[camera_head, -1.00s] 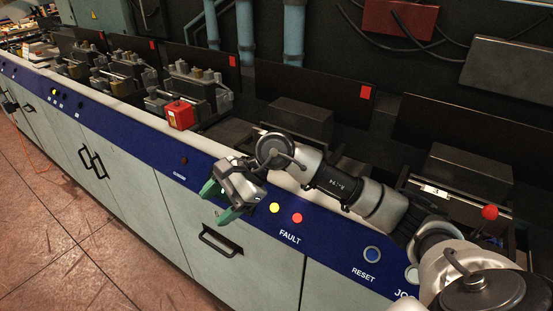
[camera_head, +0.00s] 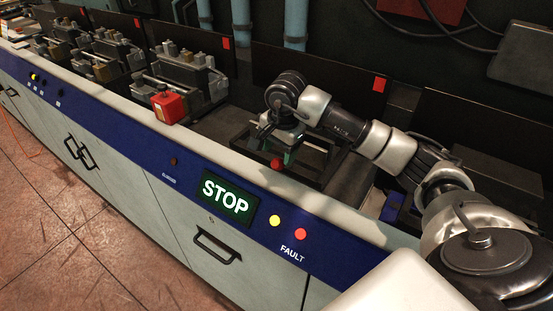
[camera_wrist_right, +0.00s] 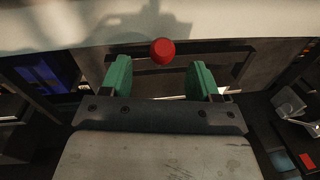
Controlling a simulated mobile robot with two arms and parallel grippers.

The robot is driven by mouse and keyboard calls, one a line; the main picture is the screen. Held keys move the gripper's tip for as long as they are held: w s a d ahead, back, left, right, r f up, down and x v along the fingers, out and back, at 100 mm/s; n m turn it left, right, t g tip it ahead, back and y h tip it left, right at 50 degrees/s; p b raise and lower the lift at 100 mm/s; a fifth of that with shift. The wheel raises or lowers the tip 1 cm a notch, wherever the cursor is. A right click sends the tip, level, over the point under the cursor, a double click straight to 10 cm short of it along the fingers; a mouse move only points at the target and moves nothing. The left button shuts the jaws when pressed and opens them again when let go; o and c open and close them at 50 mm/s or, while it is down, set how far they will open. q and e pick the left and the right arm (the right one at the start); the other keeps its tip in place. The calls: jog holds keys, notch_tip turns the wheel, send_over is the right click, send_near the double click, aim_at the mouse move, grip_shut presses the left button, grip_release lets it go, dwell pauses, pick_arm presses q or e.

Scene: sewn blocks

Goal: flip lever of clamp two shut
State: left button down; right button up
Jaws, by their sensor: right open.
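A red ball knob (camera_head: 276,163) sits at the front of a dark clamp frame (camera_head: 318,146) behind the white ledge; I take it for the clamp's lever end. No number shows on this clamp. My right gripper (camera_head: 275,146) is open over the front of the frame, its green fingers pointing down near the knob. In the right wrist view the knob (camera_wrist_right: 162,51) lies between the lines of the two green fingers of the gripper (camera_wrist_right: 161,74), slightly beyond their tips, with gaps on both sides. Contact does not show. The lever's shaft is mostly hidden. My left gripper is out of view.
A red box (camera_head: 168,106) stands on the ledge to the left, beside grey machine fixtures (camera_head: 190,75). A blue front panel carries a lit STOP sign (camera_head: 226,203) and a yellow light (camera_head: 275,220). Dark upright plates (camera_head: 318,83) stand behind the clamp.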

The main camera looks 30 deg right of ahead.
aim_at(278, 160)
jog(key=f, duration=0.3)
jog(key=shift+w+d+f+p, duration=0.2)
jog(key=shift+w+f+p, duration=0.1)
jog(key=shift+w+p, duration=0.1)
jog(key=shift+w+a+f+p, duration=0.1)
jog(key=shift+f+p, duration=0.05)
jog(key=shift+f, duration=0.5)
jog(key=shift+w+f+p, duration=0.1)
jog(key=shift+f+p, duration=0.05)
jog(key=shift+f, duration=0.55)
jog(key=shift+c, duration=1.7)
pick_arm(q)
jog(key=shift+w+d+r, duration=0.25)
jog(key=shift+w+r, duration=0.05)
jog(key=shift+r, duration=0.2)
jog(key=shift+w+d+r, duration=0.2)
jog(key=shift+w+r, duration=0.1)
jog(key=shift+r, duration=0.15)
pick_arm(e)
grip_shut()
